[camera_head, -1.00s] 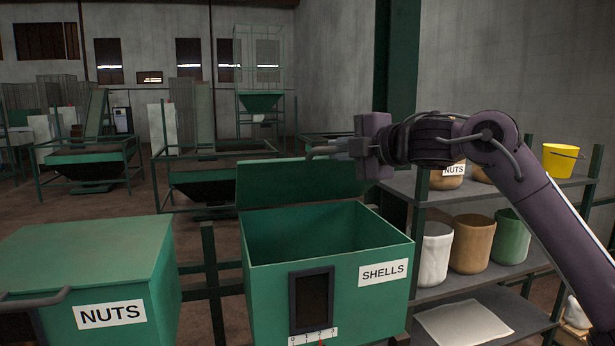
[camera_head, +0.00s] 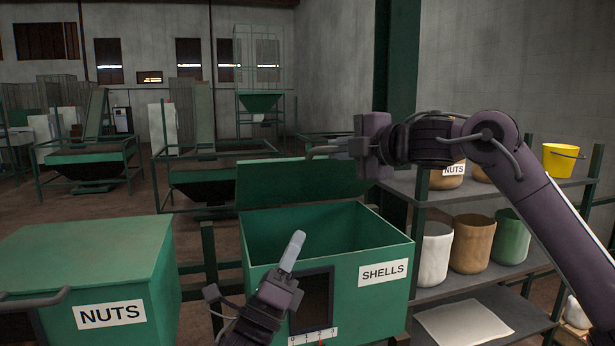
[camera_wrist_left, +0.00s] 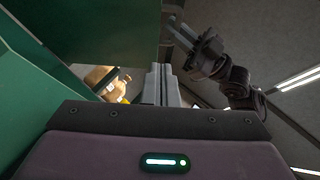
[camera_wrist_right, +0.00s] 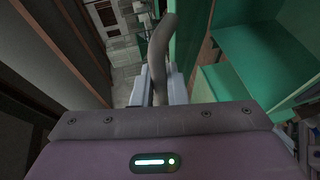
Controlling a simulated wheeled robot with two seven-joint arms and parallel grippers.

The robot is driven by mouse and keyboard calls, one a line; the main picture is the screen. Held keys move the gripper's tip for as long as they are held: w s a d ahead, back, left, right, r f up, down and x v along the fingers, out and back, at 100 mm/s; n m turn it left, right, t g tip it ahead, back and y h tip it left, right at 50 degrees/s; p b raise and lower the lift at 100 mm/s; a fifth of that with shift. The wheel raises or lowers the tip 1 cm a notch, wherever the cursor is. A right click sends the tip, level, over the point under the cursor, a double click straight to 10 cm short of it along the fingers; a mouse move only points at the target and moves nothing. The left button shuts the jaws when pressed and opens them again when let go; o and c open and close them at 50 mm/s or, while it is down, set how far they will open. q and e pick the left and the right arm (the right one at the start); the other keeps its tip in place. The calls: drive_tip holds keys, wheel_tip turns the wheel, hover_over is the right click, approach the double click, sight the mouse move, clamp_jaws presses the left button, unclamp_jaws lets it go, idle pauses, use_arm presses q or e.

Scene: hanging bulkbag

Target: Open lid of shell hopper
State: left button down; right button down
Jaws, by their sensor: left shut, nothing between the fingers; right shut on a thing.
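The green shell hopper (camera_head: 255,290), labelled SHELLS, stands in the middle of the head view with its top open. Its green lid (camera_head: 295,182) is raised at the back edge, tilted up. My right gripper (camera_head: 340,150) is above the lid's right part, shut on the grey lid handle (camera_head: 318,152). The curved handle also shows between its fingers in the right wrist view (camera_wrist_right: 160,50). My left gripper (camera_head: 293,248) is shut and empty in front of the hopper's opening, fingers pointing up. Its closed fingers show in the left wrist view (camera_wrist_left: 160,82).
A closed green NUTS hopper (camera_head: 90,255) with a front handle stands at the left. A shelf (camera_head: 455,192) with several pots and a yellow bucket (camera_head: 560,160) is at the right. Green machines stand on the floor behind.

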use_arm(q)
drive_tip(key=w+d+r, duration=0.2)
drive_tip(key=w+r, duration=0.6)
drive_tip(key=r, duration=0.2)
drive_tip(key=shift+r, duration=0.25)
drive_tip(key=shift+w, duration=0.1)
